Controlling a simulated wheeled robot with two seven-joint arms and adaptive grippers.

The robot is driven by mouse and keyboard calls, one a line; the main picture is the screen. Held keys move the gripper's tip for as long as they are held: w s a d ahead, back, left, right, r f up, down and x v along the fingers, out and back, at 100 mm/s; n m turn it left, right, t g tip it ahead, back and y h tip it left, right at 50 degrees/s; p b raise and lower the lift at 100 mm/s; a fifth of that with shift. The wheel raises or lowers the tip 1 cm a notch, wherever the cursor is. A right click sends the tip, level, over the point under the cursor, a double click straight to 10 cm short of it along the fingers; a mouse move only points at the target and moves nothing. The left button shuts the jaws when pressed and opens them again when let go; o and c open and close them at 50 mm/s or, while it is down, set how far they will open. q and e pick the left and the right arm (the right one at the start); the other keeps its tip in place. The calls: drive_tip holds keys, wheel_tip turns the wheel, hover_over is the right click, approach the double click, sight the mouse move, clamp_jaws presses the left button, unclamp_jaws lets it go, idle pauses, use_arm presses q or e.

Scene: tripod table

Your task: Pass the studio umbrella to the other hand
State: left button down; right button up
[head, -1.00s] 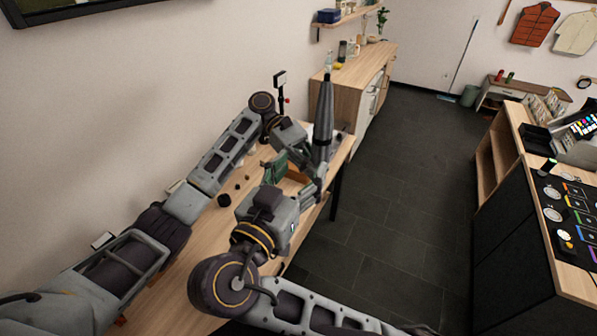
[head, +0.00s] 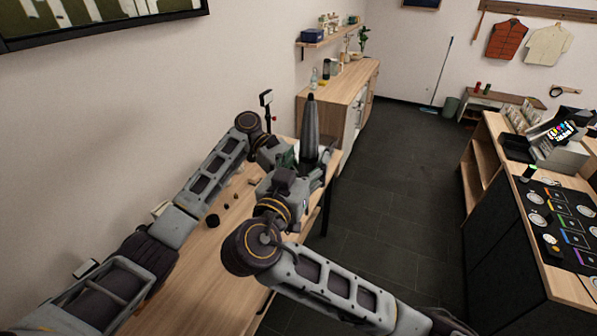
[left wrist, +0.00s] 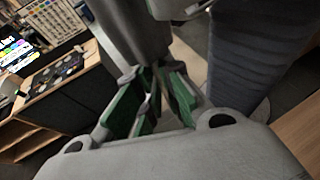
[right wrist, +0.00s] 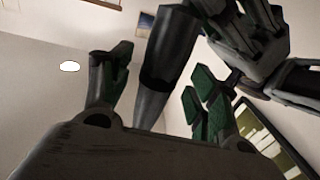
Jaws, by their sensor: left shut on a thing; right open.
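The studio umbrella (head: 310,130) is a dark grey, closed, slim shape standing roughly upright above the far end of the table. My left gripper (head: 288,156) is shut on it, partly hidden behind my right gripper (head: 300,176) in the head view. In the left wrist view, the left gripper's green-padded fingers (left wrist: 150,98) are close together at the umbrella's lower part (left wrist: 135,28). In the right wrist view, my right gripper's fingers (right wrist: 155,88) are spread, one on each side of the umbrella (right wrist: 170,50). The left gripper (right wrist: 238,35) shows at upper right there.
The wooden table (head: 205,265) runs below my arms with several small dark items on it. A wooden cabinet (head: 340,95) stands beyond its far end. A counter (head: 530,215) is at right. The dark floor between is clear.

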drive_tip(key=shift+x, duration=1.2)
drive_tip(key=c, duration=1)
use_arm(q)
drive_tip(key=c, duration=2)
unclamp_jaws()
drive_tip(key=shift+c, duration=0.2)
use_arm(e)
drive_tip(key=shift+c, duration=0.9)
use_arm(q)
drive_tip(key=o, duration=0.5)
drive_tip(key=shift+o, duration=0.2)
drive_tip(key=v, duration=1.2)
